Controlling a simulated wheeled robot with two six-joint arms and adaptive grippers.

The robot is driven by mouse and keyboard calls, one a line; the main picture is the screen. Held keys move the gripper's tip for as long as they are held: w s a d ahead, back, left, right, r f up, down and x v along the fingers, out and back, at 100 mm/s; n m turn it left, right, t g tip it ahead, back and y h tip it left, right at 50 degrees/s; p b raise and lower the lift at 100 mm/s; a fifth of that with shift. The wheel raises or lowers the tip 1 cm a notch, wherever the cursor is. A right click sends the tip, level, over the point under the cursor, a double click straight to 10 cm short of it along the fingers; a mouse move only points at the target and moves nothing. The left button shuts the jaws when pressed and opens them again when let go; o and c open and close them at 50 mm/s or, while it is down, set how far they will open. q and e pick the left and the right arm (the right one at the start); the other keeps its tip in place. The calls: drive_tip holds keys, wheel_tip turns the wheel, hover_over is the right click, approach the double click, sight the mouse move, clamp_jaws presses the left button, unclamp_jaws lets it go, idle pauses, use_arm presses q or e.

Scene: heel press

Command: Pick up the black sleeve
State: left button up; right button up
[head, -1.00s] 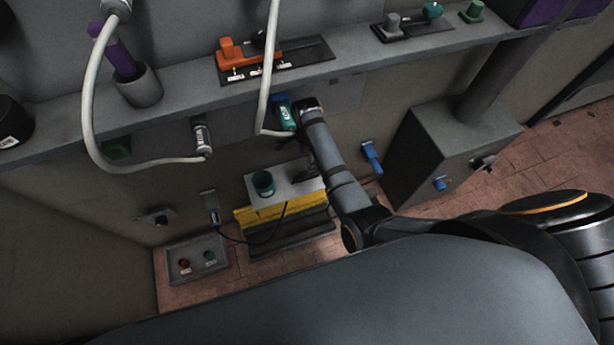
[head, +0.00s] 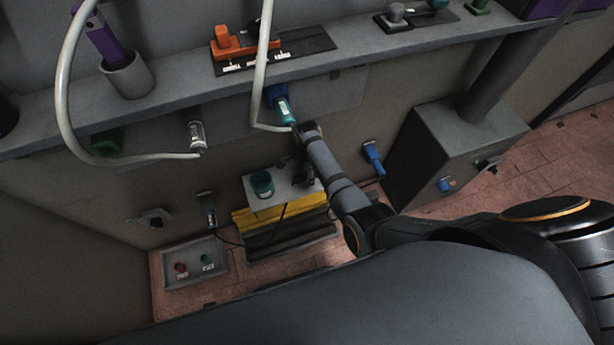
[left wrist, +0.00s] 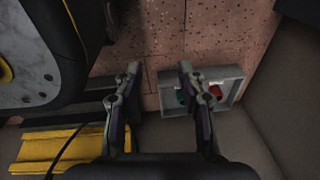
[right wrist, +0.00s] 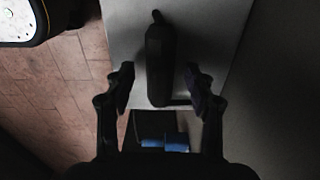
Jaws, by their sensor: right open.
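A black, elongated thing with a narrow tip (right wrist: 160,62), which looks like the black sleeve, shows against a pale grey surface in the right wrist view. My right gripper (right wrist: 160,85) is open, with one finger on each side of it and gaps between. In the head view my right gripper (head: 304,170) is dark and small beside the grey-topped block, and the sleeve cannot be made out there. My left gripper (left wrist: 159,68) is open and empty in the left wrist view, above the floor near the button box. It is not visible in the head view.
The grey-topped block with yellow sides (head: 284,221) carries a teal cup (head: 262,184). A button box (head: 190,270) stands to its left. A hose (head: 63,75) hangs before the shelf (head: 185,88). A blue fitting (head: 373,158) and a grey cabinet (head: 440,150) are at right.

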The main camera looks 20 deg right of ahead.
clamp_jaws()
use_arm(q)
drive_tip(key=shift+r, duration=0.1)
use_arm(e)
drive_tip(key=shift+r, duration=0.1)
drive_tip(key=shift+r+p, duration=0.25)
drive_tip(key=shift+p, duration=0.1)
wheel_tip(320, 180, up, 2)
drive_tip(key=shift+r+p, duration=0.15)
drive_tip(key=shift+p, duration=1.05)
use_arm(q)
drive_tip(key=s+r+p, duration=0.5)
drive_tip(key=s+p, duration=0.1)
drive_tip(key=s, duration=0.2)
wheel_tip(320, 180, up, 16)
drive_tip(key=p, duration=1.6)
drive_tip(key=shift+w+r, duration=0.15)
drive_tip(key=shift+w, duration=0.05)
use_arm(e)
drive_tip(key=s+r, duration=1)
drive_tip(key=s, duration=0.4)
